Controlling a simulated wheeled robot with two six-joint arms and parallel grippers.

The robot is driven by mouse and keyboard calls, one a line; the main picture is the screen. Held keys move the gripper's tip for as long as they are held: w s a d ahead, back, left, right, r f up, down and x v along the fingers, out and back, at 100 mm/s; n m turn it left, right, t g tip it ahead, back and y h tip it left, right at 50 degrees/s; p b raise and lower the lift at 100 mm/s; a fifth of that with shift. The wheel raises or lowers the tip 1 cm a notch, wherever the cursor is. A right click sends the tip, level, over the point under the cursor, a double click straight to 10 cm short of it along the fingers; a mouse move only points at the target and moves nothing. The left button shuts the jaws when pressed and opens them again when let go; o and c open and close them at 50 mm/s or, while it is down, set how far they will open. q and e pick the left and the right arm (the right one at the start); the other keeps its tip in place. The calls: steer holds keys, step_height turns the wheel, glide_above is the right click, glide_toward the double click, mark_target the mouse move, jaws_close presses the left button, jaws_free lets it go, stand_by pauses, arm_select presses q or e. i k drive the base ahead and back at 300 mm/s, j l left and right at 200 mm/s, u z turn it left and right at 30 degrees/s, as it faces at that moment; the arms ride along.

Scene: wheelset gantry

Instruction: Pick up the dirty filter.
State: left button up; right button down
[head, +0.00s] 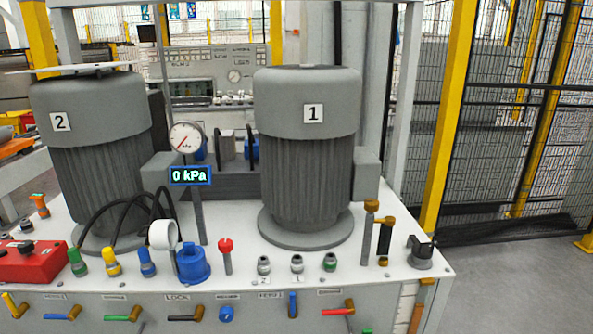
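I cannot pick out anything that is clearly a dirty filter in the head view. A blue round fitting (193,264) stands on the white bench top near the front. A whitish ring-shaped part (163,235) on a short stem is just left of and behind it. Neither of my grippers is in view.
Two grey motors, marked 2 (95,150) and 1 (308,150), stand on the white bench (405,265). A gauge (187,139) and a "0 kPa" display (190,176) are between them. Knobs and coloured levers line the front. Free floor (510,290) lies right, before the mesh fence.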

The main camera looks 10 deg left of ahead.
mark_target(190, 252)
steer(key=k+j, duration=0.1)
steer(key=j, duration=1.7)
steer(key=k+j, duration=0.15)
steer(key=j, duration=0.75)
steer(key=i+l+z, duration=0.15)
steer(key=k+l, duration=0.05)
steer(key=l, duration=0.05)
